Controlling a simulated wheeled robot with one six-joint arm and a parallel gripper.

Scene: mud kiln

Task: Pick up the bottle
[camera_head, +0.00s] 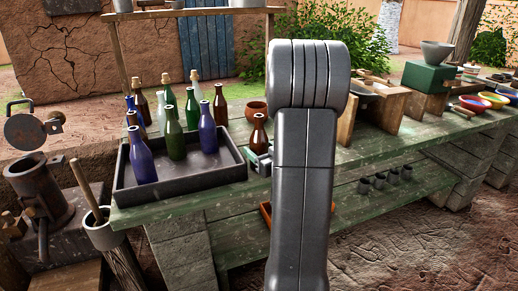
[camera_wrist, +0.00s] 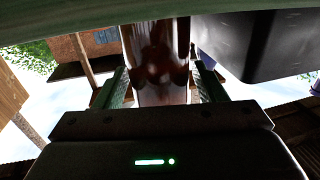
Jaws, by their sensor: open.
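A brown glass bottle (camera_head: 258,134) stands upright on the green plank table, just right of the dark tray. My arm hides part of the view beside it. My gripper (camera_head: 260,161) is low at this bottle, mostly hidden behind my arm. In the wrist view, my gripper (camera_wrist: 162,84) is open, with one finger on each side of the brown bottle (camera_wrist: 158,45). The bottle sits between the fingers, and narrow gaps seem to show beside it. Its base is not clear in the head view.
A brown clay pot (camera_head: 256,108) stands behind the single bottle. Wooden boards (camera_head: 383,106) and colored bowls (camera_head: 478,102) are to the right. The table's front edge is close.

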